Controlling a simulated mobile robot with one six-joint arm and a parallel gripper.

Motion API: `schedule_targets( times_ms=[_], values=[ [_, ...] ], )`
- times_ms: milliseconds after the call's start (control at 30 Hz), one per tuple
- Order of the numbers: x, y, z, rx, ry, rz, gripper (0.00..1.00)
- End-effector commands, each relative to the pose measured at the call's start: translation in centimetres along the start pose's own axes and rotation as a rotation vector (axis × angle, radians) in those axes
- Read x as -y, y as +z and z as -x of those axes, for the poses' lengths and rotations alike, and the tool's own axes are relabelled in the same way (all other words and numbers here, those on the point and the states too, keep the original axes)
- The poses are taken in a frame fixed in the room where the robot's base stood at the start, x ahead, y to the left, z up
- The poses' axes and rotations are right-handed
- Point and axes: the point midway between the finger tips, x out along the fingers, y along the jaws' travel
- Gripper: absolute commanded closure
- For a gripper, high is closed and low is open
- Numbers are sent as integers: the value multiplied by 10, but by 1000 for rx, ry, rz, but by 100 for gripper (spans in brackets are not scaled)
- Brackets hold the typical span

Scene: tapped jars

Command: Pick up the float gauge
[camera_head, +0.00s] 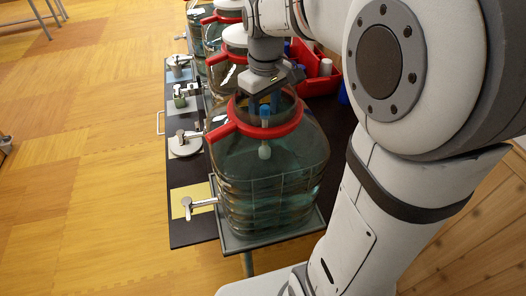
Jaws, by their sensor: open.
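The float gauge (264,151) appears to be the slim piece with a blue top and a pale rounded lower end at the mouth of the nearest jar (270,180). The jar is large, clear and greenish, with a red collar and handle (240,127) around its neck. My gripper (266,99) is open and points down over the jar's mouth, at the gauge's blue top. The fingertips are small and partly hidden, so I cannot tell whether they touch the gauge.
More jars with red collars and white lids (235,36) stand behind. Metal taps (188,205) stick out left over a dark table (180,232). A red caddy (318,82) with bottles sits behind right. My arm covers the right side. The floor at left is mostly clear.

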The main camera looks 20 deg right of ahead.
Motion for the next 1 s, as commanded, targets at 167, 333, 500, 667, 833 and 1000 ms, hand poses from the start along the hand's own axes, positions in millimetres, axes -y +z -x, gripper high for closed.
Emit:
schedule_targets(
  times_ms=[167,333,500,667,833,1000],
  values=[
    [0,0,0,0,0,1,63],
    [0,0,0,0,0,1,77],
    [1,0,0,0,0,2,91],
    [1,0,0,0,0,2,100],
    [1,-1,0,0,0,2,100],
    [1,-1,2,-1,0,3,100]
  ],
)
